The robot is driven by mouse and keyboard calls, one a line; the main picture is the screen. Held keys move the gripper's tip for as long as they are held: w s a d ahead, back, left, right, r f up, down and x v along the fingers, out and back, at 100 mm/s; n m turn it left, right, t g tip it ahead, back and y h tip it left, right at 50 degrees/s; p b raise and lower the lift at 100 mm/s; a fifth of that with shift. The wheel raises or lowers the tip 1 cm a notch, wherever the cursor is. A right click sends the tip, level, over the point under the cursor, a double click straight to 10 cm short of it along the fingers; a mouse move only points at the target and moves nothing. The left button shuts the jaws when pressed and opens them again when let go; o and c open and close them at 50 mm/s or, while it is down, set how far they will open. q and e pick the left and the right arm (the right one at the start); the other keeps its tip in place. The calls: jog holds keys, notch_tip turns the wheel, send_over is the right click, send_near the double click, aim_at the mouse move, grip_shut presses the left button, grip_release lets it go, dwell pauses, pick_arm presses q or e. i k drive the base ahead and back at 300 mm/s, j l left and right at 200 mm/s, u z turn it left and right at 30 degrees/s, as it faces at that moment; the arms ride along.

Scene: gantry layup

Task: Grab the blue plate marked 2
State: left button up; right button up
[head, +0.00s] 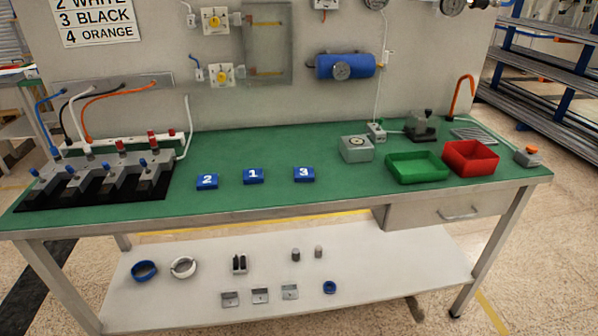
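The blue plate marked 2 (207,181) lies on the green top of the workbench (320,200), left of the middle. It is the leftmost of a row of three small blue plates, with its white number facing me. The blue plate marked 1 (253,176) lies to its right, apart from it. The blue plate marked 3 (304,174) lies further right. Neither of my grippers shows in the head view.
A valve manifold (100,175) on a black mat stands left of the plates. The bench top in front of the plates is clear. A lower shelf (200,300) holds small parts.

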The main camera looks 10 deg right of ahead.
aim_at(207, 181)
jog(key=i+l, duration=0.25)
jog(key=i+l+u, duration=0.45)
jog(key=u, duration=0.15)
jog(key=l, duration=0.1)
